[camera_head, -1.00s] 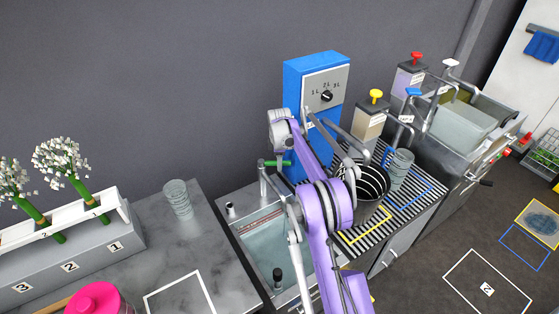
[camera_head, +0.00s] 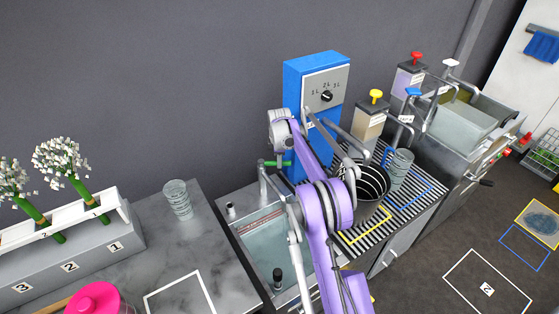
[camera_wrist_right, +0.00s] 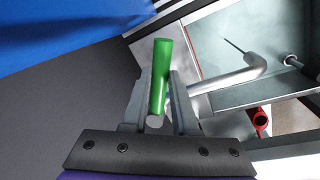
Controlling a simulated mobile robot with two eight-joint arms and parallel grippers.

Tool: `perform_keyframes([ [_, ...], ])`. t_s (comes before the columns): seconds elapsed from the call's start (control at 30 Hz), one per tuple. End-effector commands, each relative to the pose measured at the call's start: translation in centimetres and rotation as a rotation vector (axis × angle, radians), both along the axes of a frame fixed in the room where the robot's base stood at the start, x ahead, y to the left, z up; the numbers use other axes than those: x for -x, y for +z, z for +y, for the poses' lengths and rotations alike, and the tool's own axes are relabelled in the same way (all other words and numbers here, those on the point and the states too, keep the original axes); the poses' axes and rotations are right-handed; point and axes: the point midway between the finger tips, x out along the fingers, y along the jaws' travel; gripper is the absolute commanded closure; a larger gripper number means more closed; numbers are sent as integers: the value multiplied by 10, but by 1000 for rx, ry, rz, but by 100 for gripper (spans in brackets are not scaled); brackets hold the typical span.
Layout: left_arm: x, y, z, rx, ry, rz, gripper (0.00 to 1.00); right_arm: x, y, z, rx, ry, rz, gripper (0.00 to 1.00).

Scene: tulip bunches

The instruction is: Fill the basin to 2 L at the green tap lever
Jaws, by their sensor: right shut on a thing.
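The green tap lever (camera_head: 268,163) is on the tap (camera_head: 263,185) above the basin's back edge. In the right wrist view the green lever (camera_wrist_right: 161,72) stands between the fingers of my right gripper (camera_wrist_right: 158,98), which is shut on it. In the head view my purple right arm hides most of that gripper. The sunken metal basin (camera_head: 236,238) looks pale blue-green inside, but I cannot read the water level. A blue box with a dial (camera_head: 326,96) marked 1L, 2L and 3L stands behind. My left gripper is not in view.
A ribbed glass (camera_head: 177,199) stands on the marble counter left of the basin. A dark bucket (camera_head: 372,183) and a blue-handled jug (camera_head: 400,170) stand on the striped rack to the right. White flowers in a rack (camera_head: 65,213) are at the left.

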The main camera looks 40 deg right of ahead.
Motion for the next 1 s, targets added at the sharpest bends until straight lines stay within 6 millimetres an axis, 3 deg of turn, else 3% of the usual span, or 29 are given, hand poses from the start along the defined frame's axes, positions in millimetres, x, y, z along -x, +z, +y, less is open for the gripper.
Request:
perform_keyframes([
  [0.83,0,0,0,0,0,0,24,0,0,-1,1,2,-1,100],
  [1.0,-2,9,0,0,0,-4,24,-6,2,-6,-1,100,-2,100],
])
